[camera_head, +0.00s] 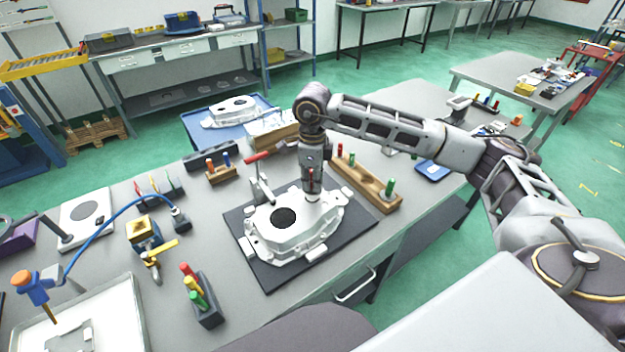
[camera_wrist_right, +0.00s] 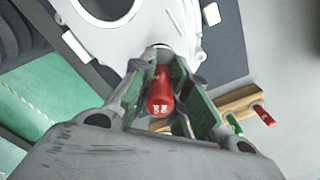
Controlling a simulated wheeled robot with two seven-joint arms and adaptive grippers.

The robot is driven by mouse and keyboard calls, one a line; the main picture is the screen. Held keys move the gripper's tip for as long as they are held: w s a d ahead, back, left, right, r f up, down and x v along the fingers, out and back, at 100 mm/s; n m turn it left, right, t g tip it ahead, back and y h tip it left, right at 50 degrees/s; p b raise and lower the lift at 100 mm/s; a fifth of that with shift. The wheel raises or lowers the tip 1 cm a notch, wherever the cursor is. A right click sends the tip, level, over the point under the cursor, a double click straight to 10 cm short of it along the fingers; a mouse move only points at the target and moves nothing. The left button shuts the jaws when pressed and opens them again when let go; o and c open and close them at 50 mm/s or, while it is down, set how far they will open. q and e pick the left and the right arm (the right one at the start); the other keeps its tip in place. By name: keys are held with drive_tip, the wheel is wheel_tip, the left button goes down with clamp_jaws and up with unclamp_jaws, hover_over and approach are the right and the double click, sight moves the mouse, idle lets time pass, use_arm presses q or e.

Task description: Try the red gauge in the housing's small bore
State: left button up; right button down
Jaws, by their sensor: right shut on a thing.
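The pale grey aluminium housing (camera_head: 262,238) lies on a dark mat (camera_head: 262,277), its large round bore facing up. My right gripper (camera_head: 311,186) points down over the right-hand end of the housing, where the small bore is mostly hidden. It is shut on the red gauge (camera_head: 311,176). In the right wrist view the gauge (camera_wrist_right: 160,92) stands between the two fingers (camera_wrist_right: 166,100), its marked red end towards the camera. Its far end meets a round rim on the housing (camera_wrist_right: 150,32); I cannot tell how deep it sits. My left gripper is not in view.
A wooden rack (camera_head: 362,183) with red and green gauges stands right of the housing. A smaller wooden rack (camera_head: 222,176) is behind it. A dark block (camera_head: 210,313) with coloured handles stands front left, near a brass-coloured valve-like part (camera_head: 145,233). Bare table lies left of the mat.

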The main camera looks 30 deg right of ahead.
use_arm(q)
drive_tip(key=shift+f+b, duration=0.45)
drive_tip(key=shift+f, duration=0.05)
use_arm(e)
drive_tip(key=shift+f, duration=0.6)
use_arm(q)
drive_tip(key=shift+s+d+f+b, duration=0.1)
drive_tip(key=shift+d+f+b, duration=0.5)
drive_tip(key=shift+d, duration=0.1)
use_arm(e)
drive_tip(key=shift+f, duration=0.65)
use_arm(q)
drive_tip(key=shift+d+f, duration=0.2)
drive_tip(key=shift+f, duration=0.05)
use_arm(e)
drive_tip(key=shift+f, duration=0.35)
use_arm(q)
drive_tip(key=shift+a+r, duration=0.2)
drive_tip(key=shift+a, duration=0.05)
use_arm(e)
drive_tip(key=shift+r, duration=0.35)
